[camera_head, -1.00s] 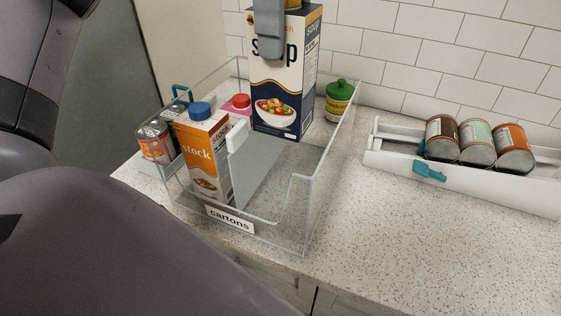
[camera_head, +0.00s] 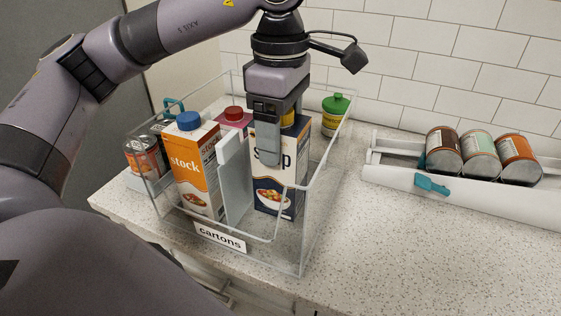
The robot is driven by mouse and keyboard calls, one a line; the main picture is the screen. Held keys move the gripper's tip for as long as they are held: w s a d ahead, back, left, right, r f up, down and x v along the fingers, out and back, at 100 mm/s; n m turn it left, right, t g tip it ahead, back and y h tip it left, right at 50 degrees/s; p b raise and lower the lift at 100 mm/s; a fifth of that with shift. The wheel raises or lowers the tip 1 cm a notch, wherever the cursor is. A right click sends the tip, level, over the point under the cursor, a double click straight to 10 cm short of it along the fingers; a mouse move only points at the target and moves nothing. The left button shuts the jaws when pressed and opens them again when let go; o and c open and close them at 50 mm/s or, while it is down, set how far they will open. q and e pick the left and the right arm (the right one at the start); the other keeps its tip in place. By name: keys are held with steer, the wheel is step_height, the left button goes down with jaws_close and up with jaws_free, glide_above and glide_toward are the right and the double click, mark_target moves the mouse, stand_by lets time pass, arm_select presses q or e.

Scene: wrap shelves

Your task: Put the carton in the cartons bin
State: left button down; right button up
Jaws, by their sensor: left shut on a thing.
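The soup carton (camera_head: 290,180), white and dark blue with a bowl picture, is upright inside the clear cartons bin (camera_head: 300,240), right of a pale divider (camera_head: 235,180). My left gripper (camera_head: 270,148) comes down from above and is shut on the carton's upper part. One finger lies over its front; the other is hidden. I cannot tell whether the carton's base touches the bin floor. The bin's front carries a "cartons" label (camera_head: 219,237). My right gripper is not in view.
An orange stock carton (camera_head: 193,165) and a red-capped carton (camera_head: 234,117) stand left of the divider. Cans (camera_head: 145,158) sit left of the bin, and a green-lidded jar (camera_head: 335,115) is behind it. A white rack (camera_head: 465,200) holds three cans at right. The counter's front right is clear.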

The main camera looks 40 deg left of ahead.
arm_select(q)
steer(key=shift+f, duration=2.5)
steer(key=shift+f, duration=0.15)
steer(key=shift+c, duration=0.4)
jaws_free()
step_height(320, 180, up, 12)
steer(key=shift+r+p, duration=0.15)
steer(key=shift+p, duration=0.3)
steer(key=shift+s, duration=0.1)
